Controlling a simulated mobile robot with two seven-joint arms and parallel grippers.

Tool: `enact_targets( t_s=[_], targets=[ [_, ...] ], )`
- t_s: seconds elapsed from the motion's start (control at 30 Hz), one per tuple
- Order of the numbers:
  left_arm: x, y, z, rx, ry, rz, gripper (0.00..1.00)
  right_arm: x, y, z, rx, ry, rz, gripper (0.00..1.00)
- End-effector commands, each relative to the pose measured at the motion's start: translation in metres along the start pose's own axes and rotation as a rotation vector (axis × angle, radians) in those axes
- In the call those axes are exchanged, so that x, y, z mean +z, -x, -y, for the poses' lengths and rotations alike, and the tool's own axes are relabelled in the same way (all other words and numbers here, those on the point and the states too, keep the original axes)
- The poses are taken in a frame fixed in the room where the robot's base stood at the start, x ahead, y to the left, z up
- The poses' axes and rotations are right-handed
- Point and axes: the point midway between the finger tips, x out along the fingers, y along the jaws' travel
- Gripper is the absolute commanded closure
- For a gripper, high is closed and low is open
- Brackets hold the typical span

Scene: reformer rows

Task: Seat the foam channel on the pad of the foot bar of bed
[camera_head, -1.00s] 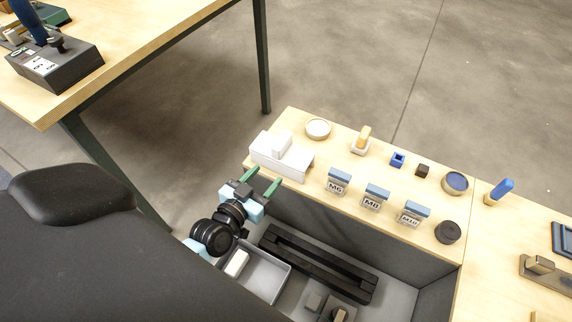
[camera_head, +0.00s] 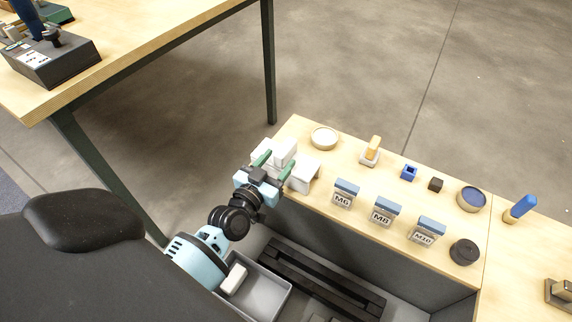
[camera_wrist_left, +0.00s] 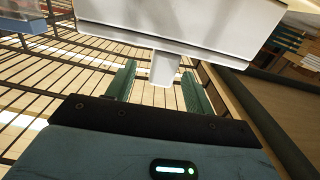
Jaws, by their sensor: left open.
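A white channel-shaped block (camera_head: 303,174), which I take to be the foam channel, stands at the left end of the narrow wooden shelf. It has a raised white part on top. My left gripper (camera_head: 275,164) is open at this block, its green fingers partly hiding it. In the left wrist view the white piece (camera_wrist_left: 185,22) fills the top, and its narrow tab (camera_wrist_left: 163,70) lies between the open fingers, with a gap on each side. My right gripper is not in view. I cannot make out the foot bar or its pad.
The wooden shelf (camera_head: 318,202) also carries a round dish (camera_head: 323,138), blue-topped M6 (camera_head: 344,194), M8 (camera_head: 384,212) and M10 (camera_head: 427,231) boxes, and a black round piece (camera_head: 464,251). Below are a grey tray (camera_head: 277,301) and a black slotted bar (camera_head: 310,281). A wooden table (camera_head: 130,50) stands behind.

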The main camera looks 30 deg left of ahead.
Motion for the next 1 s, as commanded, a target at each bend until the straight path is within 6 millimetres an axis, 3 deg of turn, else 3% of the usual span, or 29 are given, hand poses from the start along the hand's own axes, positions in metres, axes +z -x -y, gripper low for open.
enact_targets(
  t_s=[0.37,0.7,1.0],
  targets=[
    [0.001,-0.045,0.003,-0.001,0.000,0.000,0.47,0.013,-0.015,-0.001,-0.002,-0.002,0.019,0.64],
    [0.000,-0.051,0.003,-0.001,0.000,0.000,0.47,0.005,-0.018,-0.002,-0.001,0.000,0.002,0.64],
    [0.000,-0.050,0.003,-0.001,0.000,0.000,0.87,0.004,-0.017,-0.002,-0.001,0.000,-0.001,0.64]
  ],
)
